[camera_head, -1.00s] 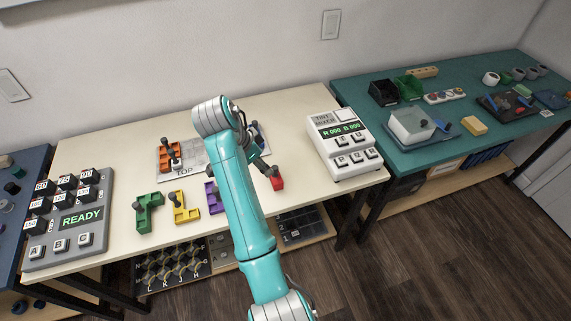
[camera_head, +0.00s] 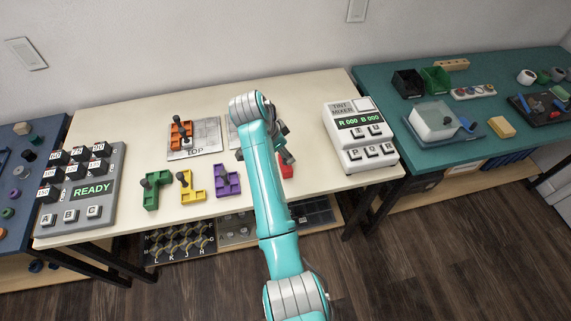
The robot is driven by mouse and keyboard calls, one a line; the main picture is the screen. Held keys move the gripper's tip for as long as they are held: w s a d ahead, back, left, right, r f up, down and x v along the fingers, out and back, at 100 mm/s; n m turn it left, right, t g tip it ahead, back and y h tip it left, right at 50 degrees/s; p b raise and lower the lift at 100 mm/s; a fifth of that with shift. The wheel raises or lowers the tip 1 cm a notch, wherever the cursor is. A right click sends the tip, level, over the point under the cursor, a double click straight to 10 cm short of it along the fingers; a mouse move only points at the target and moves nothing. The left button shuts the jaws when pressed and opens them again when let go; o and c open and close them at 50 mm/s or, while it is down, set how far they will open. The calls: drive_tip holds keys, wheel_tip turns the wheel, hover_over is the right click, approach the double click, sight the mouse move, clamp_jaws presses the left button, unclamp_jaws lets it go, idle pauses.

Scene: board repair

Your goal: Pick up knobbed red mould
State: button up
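The red mould (camera_head: 287,171) lies near the front edge of the cream table, right of the purple mould. Only part of its red body shows. My arm and gripper cover the rest, and its knob cannot be made out. My gripper (camera_head: 287,158) is dark and points down, directly at or just above the red mould. The fingers are mostly hidden behind my teal arm, so I cannot tell whether they touch the mould or whether they are open or shut.
Purple (camera_head: 227,181), yellow (camera_head: 192,188) and green (camera_head: 151,190) moulds lie to the left. An orange mould (camera_head: 180,136) sits on the grey TOP board (camera_head: 207,135) behind. The tint mixer (camera_head: 359,137) stands to the right, the READY keypad (camera_head: 82,190) far left.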

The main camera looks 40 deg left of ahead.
sight(285, 162)
drive_tip(key=shift+x, duration=1.3)
clamp_jaws()
